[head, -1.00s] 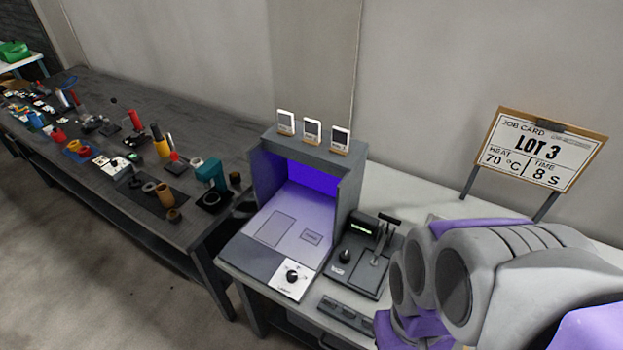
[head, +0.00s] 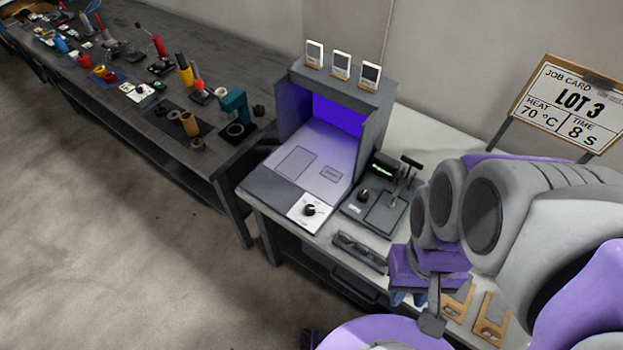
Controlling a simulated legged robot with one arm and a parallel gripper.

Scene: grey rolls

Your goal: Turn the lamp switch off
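The lamp box (head: 382,115) is a grey open-fronted booth on the white bench, lit violet inside. Its rotary switch is a black knob (head: 309,210) on a white plate at the front right corner of its base. The knob's marks are too small to read. My arm fills the right side of the head view, well to the right of the knob. The grey end part of my gripper (head: 433,322) shows low at the right, apart from the knob. Its fingers are not clear, so I cannot tell whether it is open or shut.
A black device with a lever (head: 384,195) and lit display stands right of the lamp box. A dark glasses-like item (head: 360,252) lies before it. Wooden-framed cards (head: 492,318) lie near my arm. A job card sign (head: 573,103) stands behind. A dark table (head: 225,60) holds several tools.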

